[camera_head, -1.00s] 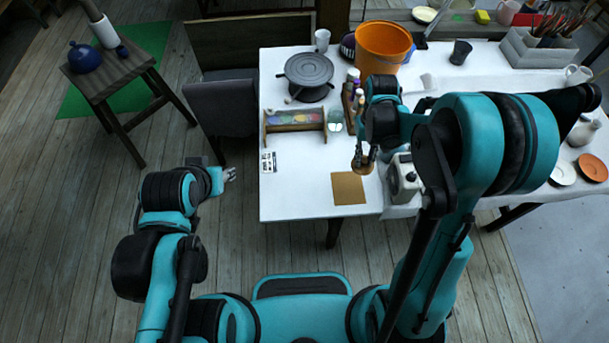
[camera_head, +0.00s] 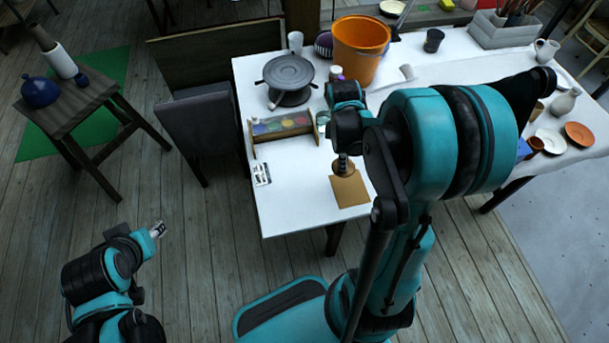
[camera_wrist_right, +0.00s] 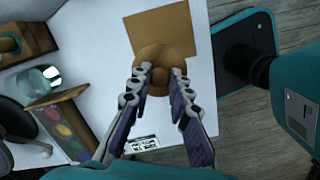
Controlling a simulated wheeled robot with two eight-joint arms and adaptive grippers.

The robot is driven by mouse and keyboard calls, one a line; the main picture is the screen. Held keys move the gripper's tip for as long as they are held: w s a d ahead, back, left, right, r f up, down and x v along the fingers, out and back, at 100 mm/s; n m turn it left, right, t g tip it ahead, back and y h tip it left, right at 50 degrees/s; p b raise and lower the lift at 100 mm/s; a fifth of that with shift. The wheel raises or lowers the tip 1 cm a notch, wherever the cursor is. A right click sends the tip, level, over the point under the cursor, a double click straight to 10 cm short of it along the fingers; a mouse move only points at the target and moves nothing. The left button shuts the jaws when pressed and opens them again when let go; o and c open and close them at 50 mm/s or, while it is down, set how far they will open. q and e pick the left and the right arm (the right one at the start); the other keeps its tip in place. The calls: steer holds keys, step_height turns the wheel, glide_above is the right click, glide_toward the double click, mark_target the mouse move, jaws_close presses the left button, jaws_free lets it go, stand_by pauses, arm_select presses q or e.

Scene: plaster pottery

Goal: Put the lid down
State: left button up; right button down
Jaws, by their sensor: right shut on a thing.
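The lid (camera_wrist_right: 152,56) is brown and round with a knob. My right gripper (camera_wrist_right: 160,76) is shut on its knob in the right wrist view. In the head view the lid (camera_head: 343,166) shows below my right gripper (camera_head: 342,155), over the back edge of a flat brown square (camera_head: 351,190) on the white table. The square also shows in the right wrist view (camera_wrist_right: 165,30), partly covered by the lid. I cannot tell whether the lid touches it. My left gripper (camera_head: 157,229) is away from the table at lower left; its finger opening is unclear.
A paint rack (camera_head: 282,127) and a small printed card (camera_head: 261,173) lie left of the square. A grey turntable (camera_head: 289,73) and an orange bucket (camera_head: 360,45) stand behind. The white table (camera_head: 290,190) is bare between card and square.

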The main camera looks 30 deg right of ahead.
steer(key=shift+s+d+n, duration=0.3)
steer(key=shift+s+d, duration=0.05)
steer(key=shift+d, duration=0.05)
steer(key=shift+w+f, duration=0.1)
steer(key=shift+f, duration=0.05)
steer(key=w+a+f+b, duration=0.1)
steer(key=w+a+f, duration=0.1)
steer(key=w, duration=0.1)
steer(key=w+a+f+b, duration=0.2)
steer(key=w, duration=0.1)
steer(key=w+a+f+b, duration=0.1)
steer(key=w+a+f, duration=0.1)
steer(key=a, duration=0.1)
steer(key=shift+w+f, duration=0.4)
steer(key=shift+f+b, duration=1.15)
steer(key=shift+f, duration=0.75)
steer(key=shift+f, duration=0.2)
steer(key=c, duration=1.4)
jaws_free()
steer(key=shift+r, duration=0.1)
